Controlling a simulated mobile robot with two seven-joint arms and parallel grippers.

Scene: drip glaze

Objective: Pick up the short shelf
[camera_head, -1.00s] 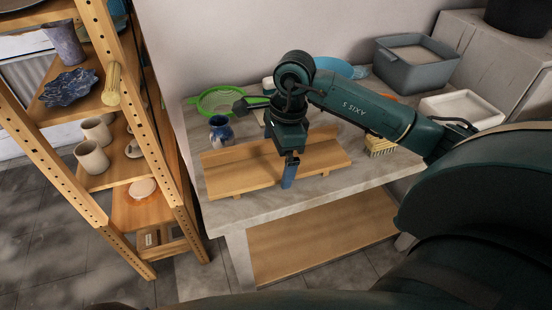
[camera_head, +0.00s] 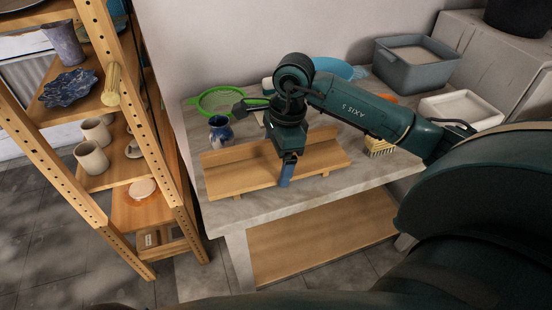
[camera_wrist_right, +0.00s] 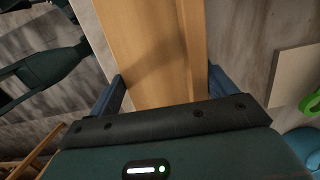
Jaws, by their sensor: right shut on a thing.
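The short shelf (camera_head: 235,175) is a light wooden board with a raised back strip and small feet, lying on the grey table. My right gripper (camera_head: 284,172) reaches down over its middle, shut across the board's width. In the right wrist view, the two blue fingers (camera_wrist_right: 163,92) sit on either side of the wooden shelf (camera_wrist_right: 150,50). The near blue finger stands against the shelf's front edge; the far finger is hidden in the head view. I cannot tell any gap under the shelf.
A blue vase (camera_head: 220,130) and a green sieve (camera_head: 220,101) stand behind the shelf's left end. A brush (camera_head: 381,147) lies to its right. A grey tub (camera_head: 415,63) and white tray (camera_head: 461,110) are at back right. A tall wooden rack (camera_head: 120,160) stands left.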

